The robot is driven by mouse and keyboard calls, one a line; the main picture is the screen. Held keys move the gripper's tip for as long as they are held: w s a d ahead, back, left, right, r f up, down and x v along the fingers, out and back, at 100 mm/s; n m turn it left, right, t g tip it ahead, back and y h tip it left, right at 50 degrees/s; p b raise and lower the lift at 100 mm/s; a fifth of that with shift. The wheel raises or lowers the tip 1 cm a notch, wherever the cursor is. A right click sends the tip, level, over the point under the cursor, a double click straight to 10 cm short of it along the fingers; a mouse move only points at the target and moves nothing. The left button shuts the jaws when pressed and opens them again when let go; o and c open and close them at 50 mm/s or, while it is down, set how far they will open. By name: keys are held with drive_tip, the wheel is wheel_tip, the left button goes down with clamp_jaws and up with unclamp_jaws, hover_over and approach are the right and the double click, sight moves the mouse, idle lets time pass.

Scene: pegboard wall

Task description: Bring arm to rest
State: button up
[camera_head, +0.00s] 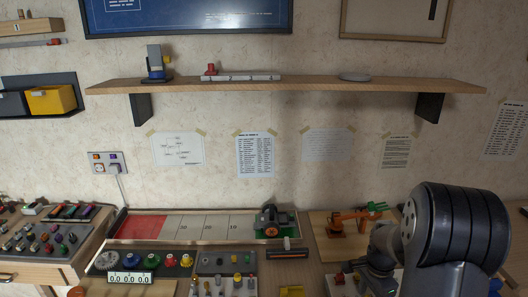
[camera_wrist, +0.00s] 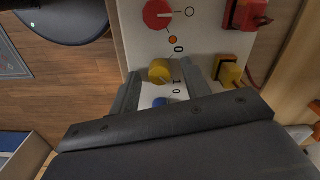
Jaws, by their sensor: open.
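My arm is at the lower right of the head view, bent over the bench, and its dark upper link covers part of what lies behind it. My gripper (camera_wrist: 160,75) shows in the wrist view with its two dark fingers apart. A round yellow knob (camera_wrist: 160,71) on a white panel (camera_wrist: 200,20) appears between the fingertips. I cannot tell whether the fingers touch the knob. The gripper's tips are not clear in the head view.
In the wrist view, a red knob (camera_wrist: 157,14) and red and yellow blocks (camera_wrist: 228,72) are close to the fingers. In the head view, panels crowd the bench, an orange model arm (camera_head: 355,217) stands behind mine, and a wooden shelf (camera_head: 310,86) is above.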

drive_tip(key=n+p, duration=0.1)
drive_tip(key=n, duration=0.9)
drive_tip(key=shift+n+p, duration=0.4)
drive_tip(key=n+p, duration=0.1)
drive_tip(key=n, duration=0.2)
drive_tip(key=shift+n, duration=0.4)
drive_tip(key=shift+r, duration=1.5)
